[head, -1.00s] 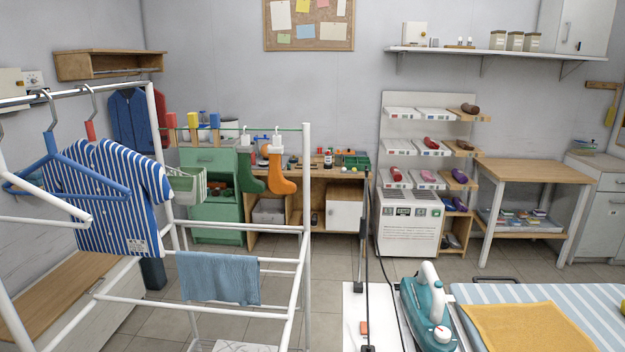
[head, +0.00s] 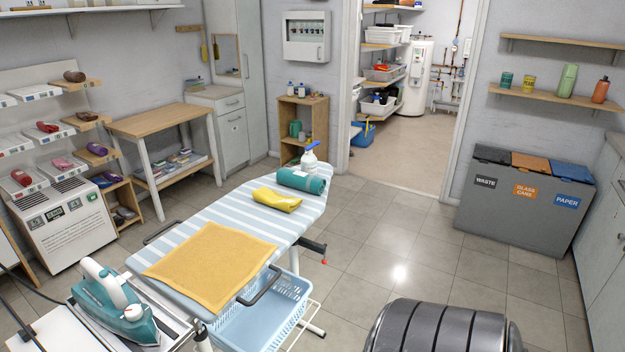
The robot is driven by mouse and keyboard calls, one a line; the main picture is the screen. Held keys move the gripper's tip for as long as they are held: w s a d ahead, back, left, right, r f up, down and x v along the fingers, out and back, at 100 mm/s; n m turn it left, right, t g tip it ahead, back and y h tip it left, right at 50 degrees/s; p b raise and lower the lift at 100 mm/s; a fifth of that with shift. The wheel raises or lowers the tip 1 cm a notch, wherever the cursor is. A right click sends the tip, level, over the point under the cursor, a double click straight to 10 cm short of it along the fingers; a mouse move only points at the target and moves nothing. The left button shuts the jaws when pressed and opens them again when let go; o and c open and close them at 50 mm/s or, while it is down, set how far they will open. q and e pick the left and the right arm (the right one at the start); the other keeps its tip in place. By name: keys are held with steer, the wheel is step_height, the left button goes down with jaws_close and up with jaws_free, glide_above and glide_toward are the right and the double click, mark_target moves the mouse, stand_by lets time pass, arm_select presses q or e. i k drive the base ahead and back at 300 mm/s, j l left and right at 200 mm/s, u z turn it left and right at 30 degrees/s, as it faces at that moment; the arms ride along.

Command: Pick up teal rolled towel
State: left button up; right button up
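The teal rolled towel (head: 301,181) lies on the far end of the striped ironing board (head: 190,228). A white spray bottle (head: 309,156) stands just behind it, and a folded yellow cloth (head: 277,200) lies in front of it. Neither of my grippers shows in the head view.
A flat yellow cloth (head: 211,264) covers the board's near part. A teal iron (head: 115,304) stands at its near left end, and a blue basket (head: 262,318) hangs below. Grey sorting bins (head: 524,203) stand at the right. Tiled floor (head: 395,245) is clear between the board and bins.

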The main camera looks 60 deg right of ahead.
mark_target(298, 180)
steer(key=z, duration=1.85)
steer(key=i+l, duration=0.75)
steer(key=i, duration=0.2)
steer(key=j+u, duration=0.05)
